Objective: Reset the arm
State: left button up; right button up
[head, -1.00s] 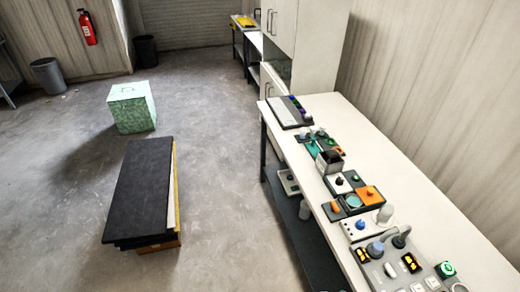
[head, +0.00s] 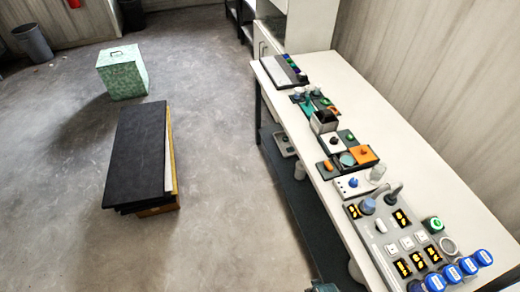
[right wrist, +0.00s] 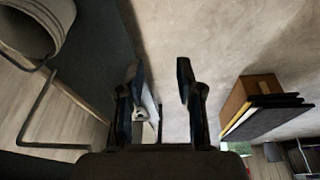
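My right gripper (right wrist: 160,82) shows in the right wrist view with its two dark fingers spread apart. Nothing is between the fingertips; floor and a strip of pale objects show behind them. The arm itself is not clearly seen in the head view; only a small dark part shows at the bottom edge, and I cannot tell what it is. My left gripper is in neither view.
A long white bench (head: 430,185) with control panels and blue-capped jars (head: 468,266) runs along the right. A black-topped stack (head: 138,155) and a green box (head: 123,74) stand on the floor. Open floor (head: 225,150) lies between stack and bench.

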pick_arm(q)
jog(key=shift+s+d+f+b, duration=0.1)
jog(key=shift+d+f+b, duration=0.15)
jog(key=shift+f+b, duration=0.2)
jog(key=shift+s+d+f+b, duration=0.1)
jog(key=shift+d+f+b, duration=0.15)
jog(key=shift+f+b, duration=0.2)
pick_arm(e)
jog(key=s+d+f+g, duration=0.1)
jog(key=s+f, duration=0.9)
jog(key=f, duration=0.3)
jog(key=s+d+f, duration=0.1)
jog(key=s+f, duration=0.9)
jog(key=f, duration=0.4)
jog(key=shift+s+d+g, duration=0.25)
jog(key=shift+d+g, duration=0.15)
